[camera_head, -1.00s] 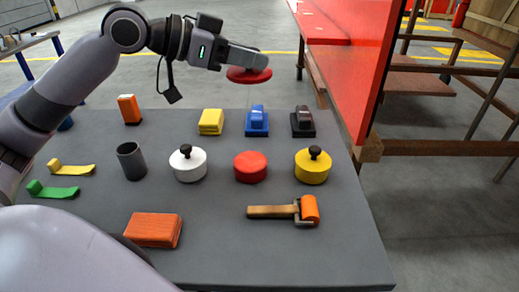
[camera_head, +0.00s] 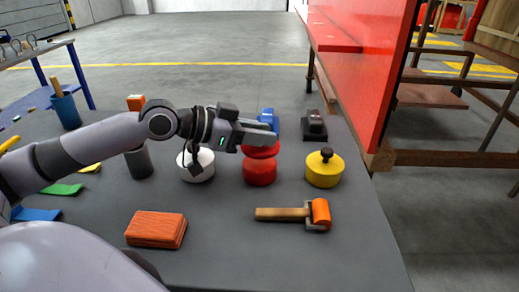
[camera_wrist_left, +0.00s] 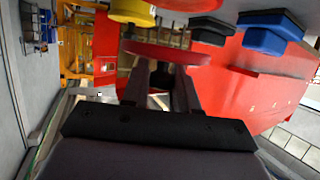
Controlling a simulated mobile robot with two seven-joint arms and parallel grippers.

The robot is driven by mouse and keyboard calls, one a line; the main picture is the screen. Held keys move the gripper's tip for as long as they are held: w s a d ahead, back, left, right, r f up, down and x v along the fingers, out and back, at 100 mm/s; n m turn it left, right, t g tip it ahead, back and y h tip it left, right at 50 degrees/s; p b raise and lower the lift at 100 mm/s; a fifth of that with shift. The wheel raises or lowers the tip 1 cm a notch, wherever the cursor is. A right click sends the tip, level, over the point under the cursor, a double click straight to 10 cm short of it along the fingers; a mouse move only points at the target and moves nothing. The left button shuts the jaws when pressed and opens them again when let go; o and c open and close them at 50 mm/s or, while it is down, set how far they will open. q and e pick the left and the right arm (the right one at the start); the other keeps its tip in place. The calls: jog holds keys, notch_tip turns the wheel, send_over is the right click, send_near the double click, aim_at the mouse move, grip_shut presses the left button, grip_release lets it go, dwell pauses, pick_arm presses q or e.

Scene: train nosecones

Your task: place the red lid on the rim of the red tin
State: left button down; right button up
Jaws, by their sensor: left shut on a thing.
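The red tin (camera_head: 259,173) stands on the grey table between the white tin and the yellow tin. My left gripper (camera_head: 262,139) is shut on the red lid (camera_head: 262,152), which is right above the tin and overlaps its top in the head view. I cannot tell whether lid and tin touch. The gripper covers part of the lid and the far side of the tin's rim is hidden. In the left wrist view the lid (camera_wrist_left: 168,53) sits level between the fingertips (camera_wrist_left: 160,78). My right gripper is not in view.
A white tin (camera_head: 196,168) stands left, partly behind my wrist, and a yellow tin (camera_head: 324,172) stands right. A blue block (camera_head: 268,116) is close behind the gripper. An orange roller (camera_head: 320,213) and orange block (camera_head: 156,229) lie in front. A red panel (camera_head: 362,70) rises behind right.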

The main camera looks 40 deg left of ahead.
aim_at(259, 149)
pick_arm(q)
jog(key=shift+f, duration=1.85)
jog(key=shift+f, duration=0.15)
jog(key=c, duration=0.9)
grip_release()
jog(key=shift+o, duration=0.2)
